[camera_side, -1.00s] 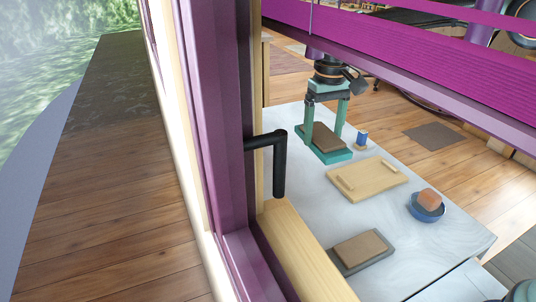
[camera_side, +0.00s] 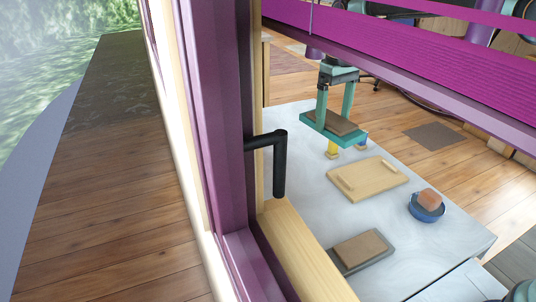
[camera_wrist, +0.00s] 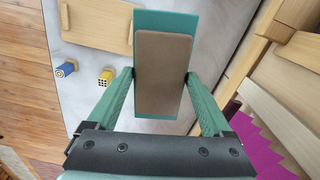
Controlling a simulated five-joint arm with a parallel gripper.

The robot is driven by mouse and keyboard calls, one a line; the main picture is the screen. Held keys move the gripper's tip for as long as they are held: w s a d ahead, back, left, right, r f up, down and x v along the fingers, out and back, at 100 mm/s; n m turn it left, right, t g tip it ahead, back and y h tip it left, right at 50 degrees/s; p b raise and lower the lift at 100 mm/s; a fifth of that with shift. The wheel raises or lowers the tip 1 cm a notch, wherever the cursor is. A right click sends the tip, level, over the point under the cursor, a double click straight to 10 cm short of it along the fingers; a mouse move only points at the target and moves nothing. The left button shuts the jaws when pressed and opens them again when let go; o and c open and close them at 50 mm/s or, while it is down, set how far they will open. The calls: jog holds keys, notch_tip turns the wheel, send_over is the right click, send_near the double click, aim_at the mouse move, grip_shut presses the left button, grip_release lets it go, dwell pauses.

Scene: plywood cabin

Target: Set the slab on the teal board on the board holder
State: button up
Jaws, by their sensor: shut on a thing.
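A brown slab (camera_side: 333,122) lies flat on the teal board (camera_side: 318,127), and both hang above the table. My gripper (camera_side: 334,112) is shut across them, one finger on each side. In the wrist view the slab (camera_wrist: 163,75) covers most of the teal board (camera_wrist: 165,21), which sticks out at the far end. The fingers close at the sides near the slab's middle; whether they press on slab or board edges is hard to tell. The board holder (camera_side: 378,178), a pale wooden plate with raised rails, lies empty on the table to the right and nearer the camera.
A second brown slab (camera_side: 360,248) lies on a grey board (camera_side: 346,266) at the table's front. A blue bowl (camera_side: 425,212) holds an orange block (camera_side: 429,198). A yellow piece (camera_side: 333,151) and a blue piece (camera_side: 361,143) stand near the raised board. A purple window frame (camera_side: 222,130) borders the table.

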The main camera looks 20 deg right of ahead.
jog(key=d+r+n, duration=0.2)
jog(key=d+n, duration=1.4)
notch_tip(320, 180, down, 20)
jog(key=shift+s+d+f, duration=0.1)
jog(key=shift+d+f, duration=0.05)
jog(key=shift+f, duration=0.05)
jog(key=o, duration=1.5)
jog(key=shift+f, duration=0.15)
